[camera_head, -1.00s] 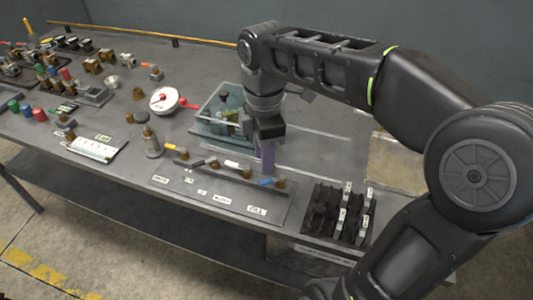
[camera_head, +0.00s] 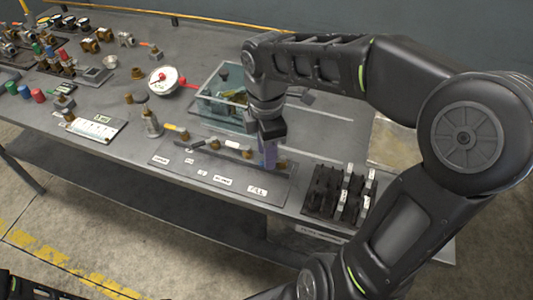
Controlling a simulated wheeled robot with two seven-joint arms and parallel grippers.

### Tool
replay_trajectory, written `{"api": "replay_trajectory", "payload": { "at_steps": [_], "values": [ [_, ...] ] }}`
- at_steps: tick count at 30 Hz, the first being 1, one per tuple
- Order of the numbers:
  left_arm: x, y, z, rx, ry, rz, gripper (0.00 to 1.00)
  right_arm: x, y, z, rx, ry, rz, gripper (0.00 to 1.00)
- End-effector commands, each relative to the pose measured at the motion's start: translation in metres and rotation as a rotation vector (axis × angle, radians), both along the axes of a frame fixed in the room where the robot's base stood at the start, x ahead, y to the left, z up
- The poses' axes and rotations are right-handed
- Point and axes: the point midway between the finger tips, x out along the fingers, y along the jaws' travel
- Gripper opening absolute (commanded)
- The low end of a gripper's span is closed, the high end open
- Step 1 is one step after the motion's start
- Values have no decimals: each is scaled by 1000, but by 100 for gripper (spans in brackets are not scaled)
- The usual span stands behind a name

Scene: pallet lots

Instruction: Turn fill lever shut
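The valve panel (camera_head: 190,172) lies along the table's front edge with a row of small levers. The FILL label (camera_head: 257,191) is at its right end. Behind it stands the brass fill valve (camera_head: 282,164). The fill lever's blue handle is hidden behind my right gripper (camera_head: 269,160), which points down right beside this valve. Its fingers look close together, but whether they grip the handle cannot be seen. My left gripper is out of view.
A clear open bin (camera_head: 215,112) stands just behind the panel. A rack of black modules (camera_head: 338,195) is close on the right. Other fittings crowd the table's left end.

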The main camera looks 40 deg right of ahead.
Motion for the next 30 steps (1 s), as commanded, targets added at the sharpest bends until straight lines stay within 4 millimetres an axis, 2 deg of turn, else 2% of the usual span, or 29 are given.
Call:
{"api": "replay_trajectory", "payload": {
  "at_steps": [4, 12, 25, 30],
  "values": [
    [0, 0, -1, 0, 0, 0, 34, 0, 0, -12, 0, 0, -1, 34],
    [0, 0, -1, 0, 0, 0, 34, 0, 0, -13, 1, -1, 0, 34],
    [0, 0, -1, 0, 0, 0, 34, 0, 0, -13, 1, -1, 0, 0],
    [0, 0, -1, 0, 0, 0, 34, 0, 0, -13, 1, -1, -1, 0]
  ]
}}
